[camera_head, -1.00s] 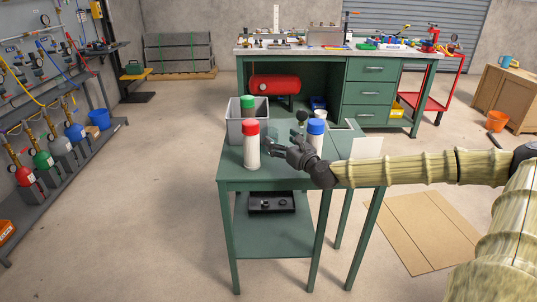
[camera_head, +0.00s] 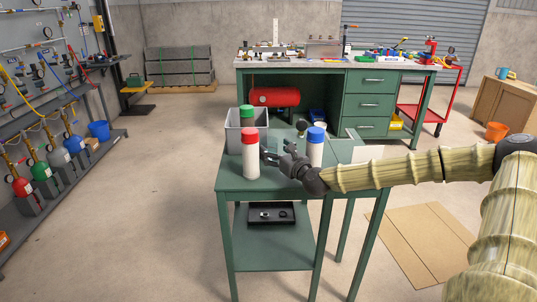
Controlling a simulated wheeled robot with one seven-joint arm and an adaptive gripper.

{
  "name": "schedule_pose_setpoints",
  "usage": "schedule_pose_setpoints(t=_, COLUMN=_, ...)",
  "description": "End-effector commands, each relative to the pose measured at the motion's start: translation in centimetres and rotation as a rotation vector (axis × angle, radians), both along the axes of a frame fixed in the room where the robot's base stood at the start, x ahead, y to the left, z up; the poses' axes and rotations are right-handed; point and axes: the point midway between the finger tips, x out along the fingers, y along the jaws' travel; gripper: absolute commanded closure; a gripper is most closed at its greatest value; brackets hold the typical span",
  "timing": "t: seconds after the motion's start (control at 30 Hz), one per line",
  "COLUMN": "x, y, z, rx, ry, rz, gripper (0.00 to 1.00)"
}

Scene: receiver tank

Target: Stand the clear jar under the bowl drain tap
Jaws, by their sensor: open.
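My gripper (camera_head: 277,151) is open over the small green table (camera_head: 235,184), its fingers pointing left between two capped bottles. I cannot make out the clear jar with certainty; it may be hidden behind the gripper and bottles or too faint to see. A small pale round thing (camera_head: 321,126) shows behind the blue-capped bottle, but I cannot tell what it is. A small dark round thing (camera_head: 302,125) stands near the back of the table. I cannot identify the bowl drain tap. A red tank (camera_head: 274,97) lies under the workbench behind.
A red-capped white bottle (camera_head: 250,155) stands just left of my fingers, a blue-capped one (camera_head: 316,148) to their right. A grey bin (camera_head: 233,133) and a green-capped bottle (camera_head: 246,113) are behind. A black tray (camera_head: 270,220) is on the lower shelf. The workbench (camera_head: 345,62) is farther back.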

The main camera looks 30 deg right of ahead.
Motion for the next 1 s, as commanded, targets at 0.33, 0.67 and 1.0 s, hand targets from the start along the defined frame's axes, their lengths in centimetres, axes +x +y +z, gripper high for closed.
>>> schedule_pose_setpoints(t=0.33, x=3.2, y=-0.1, z=0.2, rx=-0.002, ry=0.001, rz=0.001, gripper=0.21)
schedule_pose_setpoints(t=0.67, x=3.9, y=-0.1, z=0.3, rx=0.0, ry=0.001, rz=0.001, gripper=0.21)
schedule_pose_setpoints(t=1.0, x=3.9, y=-0.1, z=0.3, rx=0.0, ry=0.0, rz=0.001, gripper=0.68)
